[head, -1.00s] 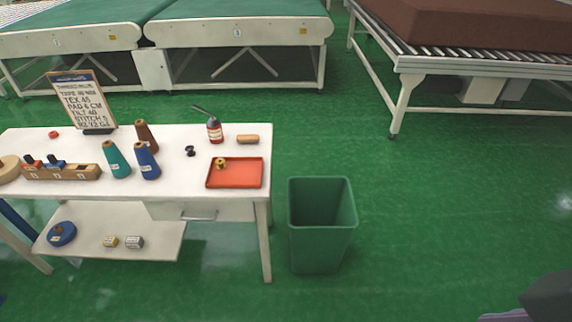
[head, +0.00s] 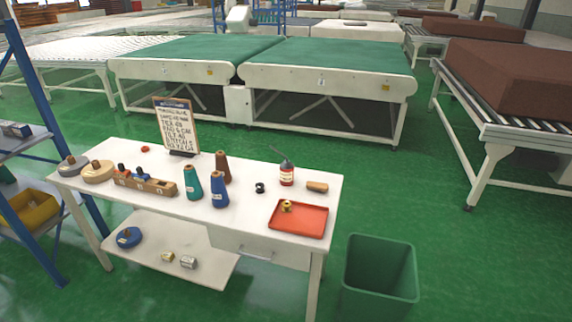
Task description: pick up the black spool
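A small black spool (head: 260,188) stands on the white table (head: 130,160), between the blue thread cone (head: 218,190) and the red bottle (head: 286,174). Nothing touches it. A gold-coloured spool (head: 287,206) stands in the orange-red tray (head: 300,220) to its right. Neither of my grippers shows in the head view now.
A teal cone (head: 193,184), a brown cone (head: 222,168), a wooden block with small spools (head: 145,184) and a sign (head: 176,126) share the table. A green bin (head: 380,268) stands at the table's right end. A blue-framed shelf (head: 40,160) is at the left.

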